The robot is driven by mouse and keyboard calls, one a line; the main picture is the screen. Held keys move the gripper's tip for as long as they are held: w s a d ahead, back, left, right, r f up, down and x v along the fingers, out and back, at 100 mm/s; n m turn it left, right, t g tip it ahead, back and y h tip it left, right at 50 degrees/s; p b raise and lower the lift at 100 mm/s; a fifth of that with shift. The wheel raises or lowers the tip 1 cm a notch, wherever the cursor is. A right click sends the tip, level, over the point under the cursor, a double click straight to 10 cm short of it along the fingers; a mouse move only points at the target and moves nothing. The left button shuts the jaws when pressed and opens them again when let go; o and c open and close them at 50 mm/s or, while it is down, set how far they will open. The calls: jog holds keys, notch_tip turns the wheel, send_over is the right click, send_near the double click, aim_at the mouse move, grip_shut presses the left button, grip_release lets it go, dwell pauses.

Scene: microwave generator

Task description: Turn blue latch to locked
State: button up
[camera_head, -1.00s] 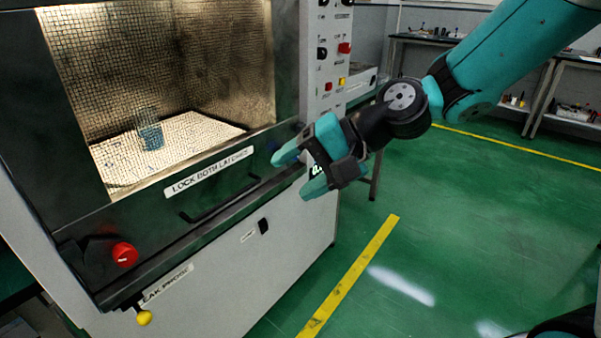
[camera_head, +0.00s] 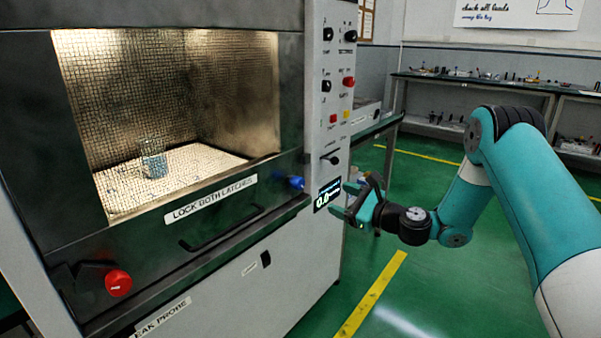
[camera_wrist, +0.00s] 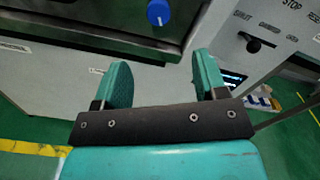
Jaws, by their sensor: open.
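The blue latch (camera_head: 295,182) is a round knob at the right end of the dark door's lower frame, below the window. It also shows in the wrist view (camera_wrist: 158,12) near the top edge, with a pale mark on its face. My gripper (camera_head: 344,201) is open and empty, to the right of the latch and a little lower, in front of the lit display. In the wrist view my two teal fingers (camera_wrist: 160,82) stand apart below the latch, with nothing between them. The gripper does not touch the latch.
A red knob (camera_head: 118,282) sits at the door's lower left. A black door handle (camera_head: 222,228) runs below the "LOCK BOTH LATCHES" label (camera_head: 210,198). The control panel (camera_head: 333,110) with switches rises right of the door.

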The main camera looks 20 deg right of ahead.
aim_at(301, 185)
jog(key=p+x, duration=0.4)
jog(key=x, duration=0.9)
jog(key=shift+w+a, duration=0.25)
jog(key=shift+a, duration=0.05)
jog(key=shift+c, duration=0.5)
jog(key=c, duration=0.8)
jog(key=shift+c, duration=0.2)
